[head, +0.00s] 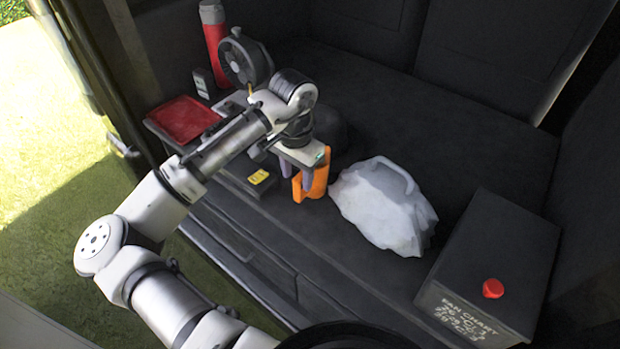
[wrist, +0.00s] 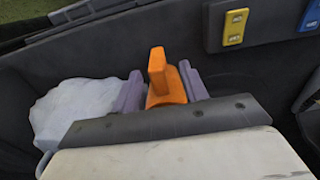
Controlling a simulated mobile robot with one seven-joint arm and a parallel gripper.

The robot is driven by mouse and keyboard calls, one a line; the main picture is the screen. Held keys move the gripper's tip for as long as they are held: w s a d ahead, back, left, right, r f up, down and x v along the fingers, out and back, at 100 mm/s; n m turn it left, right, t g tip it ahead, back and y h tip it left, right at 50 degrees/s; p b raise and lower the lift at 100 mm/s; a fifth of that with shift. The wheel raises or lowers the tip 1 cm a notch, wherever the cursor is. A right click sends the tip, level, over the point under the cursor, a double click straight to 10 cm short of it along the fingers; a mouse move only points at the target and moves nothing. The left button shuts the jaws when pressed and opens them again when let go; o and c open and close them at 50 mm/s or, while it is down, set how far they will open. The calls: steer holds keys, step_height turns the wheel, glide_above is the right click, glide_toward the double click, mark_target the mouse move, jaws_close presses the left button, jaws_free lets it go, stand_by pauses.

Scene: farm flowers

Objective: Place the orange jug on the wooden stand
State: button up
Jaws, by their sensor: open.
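The orange jug (head: 317,180) stands upright on the dark seat near its front edge. My gripper (head: 297,174) is over it from above, with its purple fingers pointing down. In the wrist view the jug's handle (wrist: 157,68) rises between the two open fingers (wrist: 163,86), one on each side. I cannot tell whether either finger touches it. My gripper hides part of the jug in the head view. I cannot make out a wooden stand in either view.
A grey-white crumpled bag (head: 385,205) lies close right of the jug. A dark box with a red knob (head: 493,288) stands at the right. A red tray (head: 184,119), a fan (head: 245,60) and a red bottle (head: 214,42) are at the back left.

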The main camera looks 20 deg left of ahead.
mark_target(298, 191)
steer(key=shift+s+d+f+p, duration=0.1)
steer(key=shift+f+p, duration=0.1)
steer(key=shift+f, duration=1.25)
steer(key=shift+s+f+p, duration=0.1)
steer(key=shift+f+p, duration=0.1)
steer(key=shift+f, duration=1.2)
jaws_close()
